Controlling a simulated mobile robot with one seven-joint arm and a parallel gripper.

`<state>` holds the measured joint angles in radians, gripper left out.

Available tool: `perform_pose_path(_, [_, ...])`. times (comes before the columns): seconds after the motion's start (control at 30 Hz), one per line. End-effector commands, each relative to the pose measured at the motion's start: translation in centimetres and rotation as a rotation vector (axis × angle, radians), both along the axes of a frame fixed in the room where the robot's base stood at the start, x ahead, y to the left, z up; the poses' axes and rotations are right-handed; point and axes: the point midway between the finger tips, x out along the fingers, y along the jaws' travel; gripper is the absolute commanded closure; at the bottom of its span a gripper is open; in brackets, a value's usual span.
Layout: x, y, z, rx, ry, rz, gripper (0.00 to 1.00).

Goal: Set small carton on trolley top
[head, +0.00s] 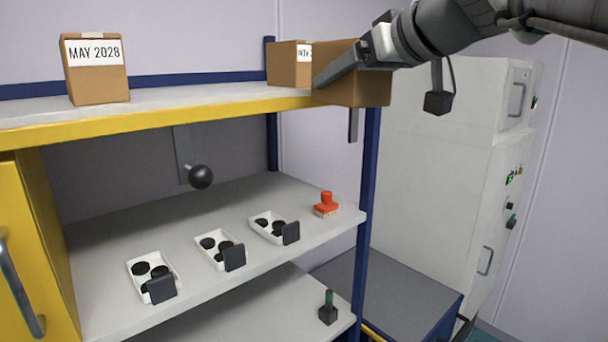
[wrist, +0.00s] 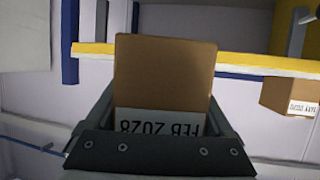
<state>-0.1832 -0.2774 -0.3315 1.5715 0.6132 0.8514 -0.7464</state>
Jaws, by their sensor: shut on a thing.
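My gripper (head: 338,68) is shut on a small brown carton (head: 352,90) at the right end of the upper shelf, in front of the shelf's yellow edge. In the wrist view the carton (wrist: 165,75) sits between both fingers, with a white label reading FEB 2028 upside down. I cannot tell whether it touches the shelf. A low grey top with a blue edge (head: 385,285), apparently the trolley top, is at the lower right in the head view. Its visible part is bare.
A MAY 2028 carton (head: 96,70) and another carton (head: 288,64), partly hidden, stand on the upper shelf (head: 190,100). A blue post (head: 365,190) and white cabinet (head: 430,170) flank the trolley.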

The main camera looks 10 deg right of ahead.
Motion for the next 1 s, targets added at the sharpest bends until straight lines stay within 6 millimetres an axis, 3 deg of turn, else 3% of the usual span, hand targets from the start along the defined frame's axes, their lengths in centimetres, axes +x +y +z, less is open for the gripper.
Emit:
perform_pose_path(0.67, [3.5, 0.5, -28.3, -0.005, 0.012, -0.438, 0.99])
perform_pose_path(1.0, [3.8, -0.1, -42.0, -0.007, 0.01, -0.648, 0.99])
